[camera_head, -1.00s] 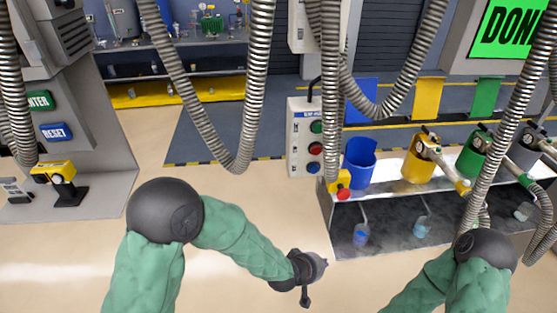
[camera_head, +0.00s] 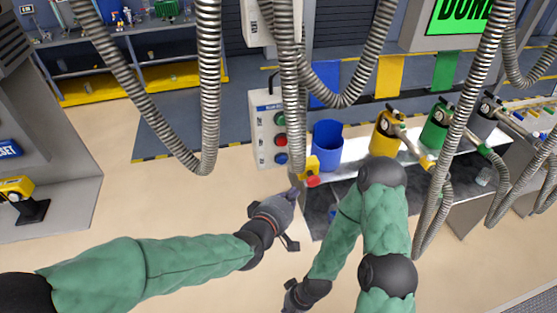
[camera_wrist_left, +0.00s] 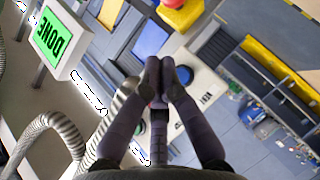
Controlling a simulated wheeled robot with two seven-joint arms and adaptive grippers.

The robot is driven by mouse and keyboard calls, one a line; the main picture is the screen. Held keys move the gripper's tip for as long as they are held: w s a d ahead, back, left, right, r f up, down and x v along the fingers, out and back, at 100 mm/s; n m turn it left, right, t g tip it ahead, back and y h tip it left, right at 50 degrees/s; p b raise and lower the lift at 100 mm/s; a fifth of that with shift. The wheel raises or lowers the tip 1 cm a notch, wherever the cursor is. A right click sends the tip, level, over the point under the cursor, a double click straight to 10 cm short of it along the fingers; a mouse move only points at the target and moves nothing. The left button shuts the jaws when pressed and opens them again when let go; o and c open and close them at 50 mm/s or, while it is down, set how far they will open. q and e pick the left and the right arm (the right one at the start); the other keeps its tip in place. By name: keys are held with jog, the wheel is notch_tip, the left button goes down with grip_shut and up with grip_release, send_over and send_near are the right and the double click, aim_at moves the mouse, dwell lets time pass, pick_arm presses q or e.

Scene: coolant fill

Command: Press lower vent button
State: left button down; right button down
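A pale control box (camera_head: 266,130) stands upright by the blue bucket, with a green button (camera_head: 279,118) on top, a red button (camera_head: 281,139) in the middle and a blue button (camera_head: 281,158) lowest. My left gripper (camera_head: 291,196) is below the box in the head view. In the left wrist view its fingers (camera_wrist_left: 160,68) meet with nothing visible between them. The blue button (camera_wrist_left: 184,75) shows just right of the fingertips there; contact cannot be told. My right gripper (camera_head: 294,296) is low in the head view, and its fingers are unclear.
A blue bucket (camera_head: 327,146) stands right of the box on a metal bench. A yellow holder with a red knob (camera_head: 313,181) is at the bench's near corner. Hanging ridged hoses (camera_head: 289,100) cross close to the box. Yellow (camera_head: 384,142) and green (camera_head: 434,131) containers stand farther right.

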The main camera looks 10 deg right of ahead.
aim_at(282, 160)
pick_arm(q)
jog(key=shift+w, duration=0.15)
jog(key=w+b, duration=0.2)
jog(key=w, duration=0.6)
jog(key=shift+w+a, duration=0.15)
jog(key=shift+w, duration=0.15)
jog(key=shift+b, duration=0.35)
dwell(1.0)
jog(key=shift+w+b, duration=0.4)
